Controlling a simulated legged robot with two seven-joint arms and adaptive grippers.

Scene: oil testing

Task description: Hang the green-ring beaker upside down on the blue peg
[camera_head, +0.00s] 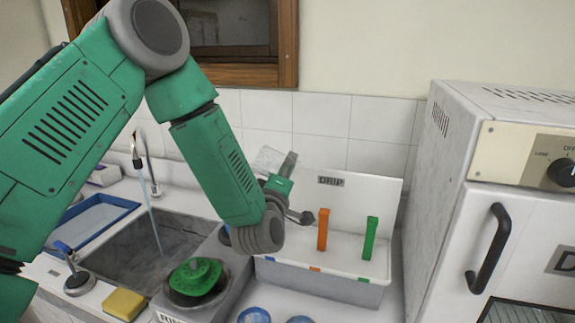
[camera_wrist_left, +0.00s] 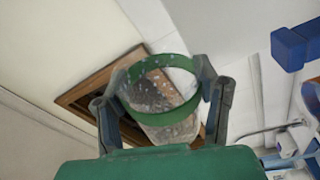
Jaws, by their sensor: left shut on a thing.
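The green-ring beaker (camera_wrist_left: 160,100) is clear, wet with drops, and held between the fingers of my left gripper (camera_wrist_left: 165,108). Its green ring lies between the two fingers in the wrist view. In the head view my left gripper (camera_head: 288,190) is raised over the left part of the white drip rack (camera_head: 345,200), and the beaker's clear body (camera_head: 268,158) shows only faintly beside it. The blue peg (camera_wrist_left: 295,45) is at the upper right of the wrist view, apart from the beaker. In the head view my arm hides the blue peg.
An orange peg (camera_head: 322,229) and a green peg (camera_head: 370,238) stand bare on the rack. An oven (camera_head: 445,190) is on the right. A sink (camera_head: 150,250) with running tap, a green-topped washer (camera_head: 195,277) and a yellow sponge (camera_head: 124,304) are left. Blue-rimmed glassware (camera_head: 254,315) is in front.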

